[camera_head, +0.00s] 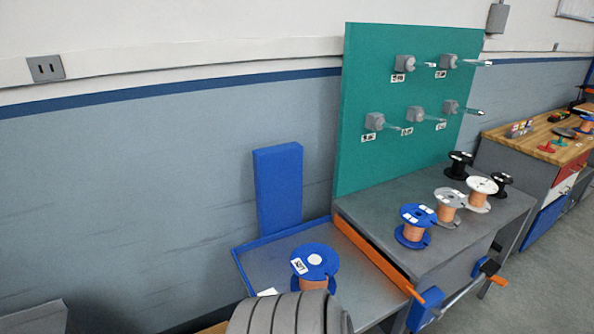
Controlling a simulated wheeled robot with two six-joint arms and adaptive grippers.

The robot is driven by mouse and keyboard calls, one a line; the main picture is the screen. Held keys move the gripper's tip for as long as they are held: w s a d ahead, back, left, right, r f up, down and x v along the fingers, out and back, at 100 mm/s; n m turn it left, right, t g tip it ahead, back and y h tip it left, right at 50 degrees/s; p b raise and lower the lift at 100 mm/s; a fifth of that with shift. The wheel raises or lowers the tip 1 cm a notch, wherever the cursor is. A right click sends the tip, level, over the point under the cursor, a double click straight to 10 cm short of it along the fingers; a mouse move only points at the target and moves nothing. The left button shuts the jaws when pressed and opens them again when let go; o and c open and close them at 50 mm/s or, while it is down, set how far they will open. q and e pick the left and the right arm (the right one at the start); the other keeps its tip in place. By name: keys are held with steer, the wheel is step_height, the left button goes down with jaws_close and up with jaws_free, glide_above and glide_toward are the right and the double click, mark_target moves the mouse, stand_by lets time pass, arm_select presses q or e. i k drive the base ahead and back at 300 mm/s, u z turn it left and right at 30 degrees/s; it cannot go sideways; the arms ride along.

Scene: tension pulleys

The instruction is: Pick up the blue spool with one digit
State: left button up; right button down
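A blue spool (318,259) wound with copper wire stands upright in the low blue-edged tray at the lower middle. A white label with dark characters and a round white centre show on its top; the characters are too small to read surely. A second blue spool (418,213) with copper wire stands upright on the grey table to the right. It has white labels on top that I cannot read. Neither of my grippers is in view.
The grey table (375,195) also holds white spools (480,184), a grey spool (449,196) and black spools (459,157). A green panel (365,75) with pulleys stands behind. A grey ribbed object (285,314) covers the tray's front. A wooden-topped bench (505,133) is at right.

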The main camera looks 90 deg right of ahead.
mark_target(417, 217)
steer(key=k, duration=1.55)
steer(key=z, duration=3.2)
steer(key=i, duration=0.45)
steer(key=u, duration=0.05)
